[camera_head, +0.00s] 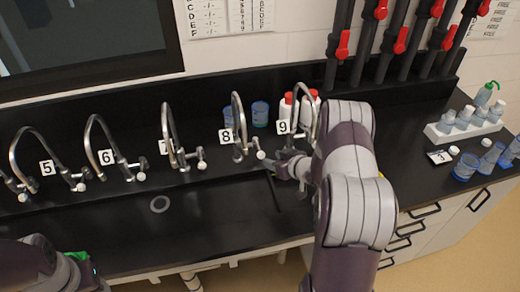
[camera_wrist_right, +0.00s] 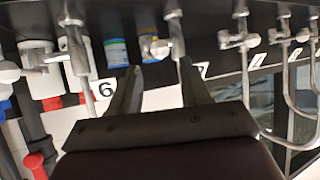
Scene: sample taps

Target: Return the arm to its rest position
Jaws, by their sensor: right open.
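My right arm reaches over the counter in the head view. Its gripper (camera_head: 290,166) is low beside the sink's right end, near the taps labelled 8 (camera_head: 238,115) and 9 (camera_head: 303,108); the arm hides part of it. In the right wrist view, which is upside down, the gripper (camera_wrist_right: 163,88) has its two fingers apart with nothing seen between them. Tap 8 (camera_wrist_right: 176,35) rises close to one finger; I cannot tell whether they touch. My left gripper is not in view; only part of that arm shows at the lower left.
More taps, including 5 (camera_head: 72,178) and 6 (camera_head: 130,168), line the black sink (camera_head: 230,208). A white rack (camera_head: 466,130) of bottles is at the right. Black pipes with red handles (camera_head: 342,44) stand along the wall.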

